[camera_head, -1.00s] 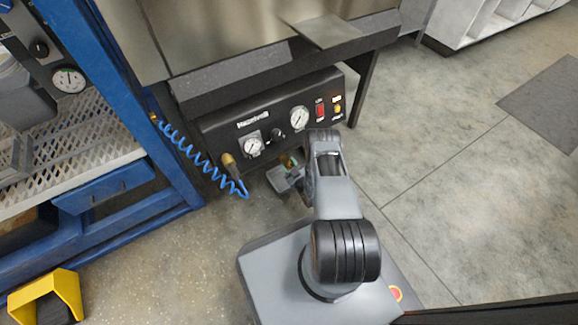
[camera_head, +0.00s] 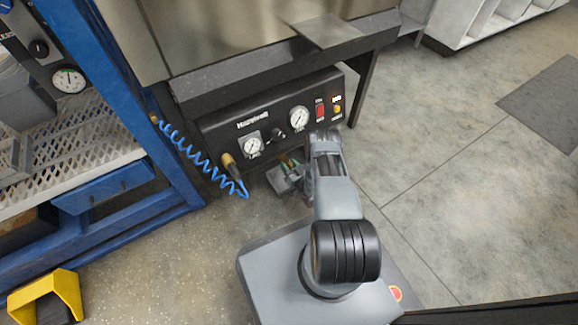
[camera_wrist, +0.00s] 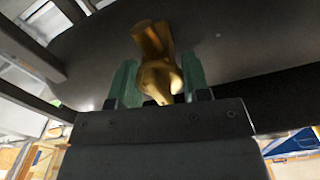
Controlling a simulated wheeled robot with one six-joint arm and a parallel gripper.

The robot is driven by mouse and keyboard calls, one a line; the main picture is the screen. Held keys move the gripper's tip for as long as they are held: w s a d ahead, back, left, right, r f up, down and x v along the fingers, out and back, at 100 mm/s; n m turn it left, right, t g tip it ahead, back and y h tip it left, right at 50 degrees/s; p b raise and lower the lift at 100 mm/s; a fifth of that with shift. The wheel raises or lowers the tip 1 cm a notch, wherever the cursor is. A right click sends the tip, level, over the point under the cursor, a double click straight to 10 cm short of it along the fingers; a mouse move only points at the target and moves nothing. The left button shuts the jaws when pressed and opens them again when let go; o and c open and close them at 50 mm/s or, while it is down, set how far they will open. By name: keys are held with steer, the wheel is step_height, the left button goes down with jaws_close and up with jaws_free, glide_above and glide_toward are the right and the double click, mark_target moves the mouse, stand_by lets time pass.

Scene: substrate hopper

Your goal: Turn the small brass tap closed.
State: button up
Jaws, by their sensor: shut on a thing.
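The small brass tap (camera_wrist: 158,62) shows in the wrist view, at the underside of a dark rounded body. My gripper (camera_wrist: 156,84) has its two green fingers on either side of the tap's lower part and is shut on it. In the head view my gripper (camera_head: 289,166) is below the front of the black control panel, and my arm reaches up to it from the base. The tap itself is mostly hidden there by my gripper and the panel.
The black panel (camera_head: 238,138) carries gauges, a knob and a red switch (camera_head: 320,110). A coiled blue hose (camera_head: 192,155) hangs left of my gripper, near a blue frame (camera_head: 130,120). A yellow pedal guard (camera_head: 48,290) stands lower left. The floor at right is clear.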

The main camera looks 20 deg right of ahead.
steer(key=shift+a, duration=0.1)
stand_by(0.4)
steer(key=o, duration=0.9)
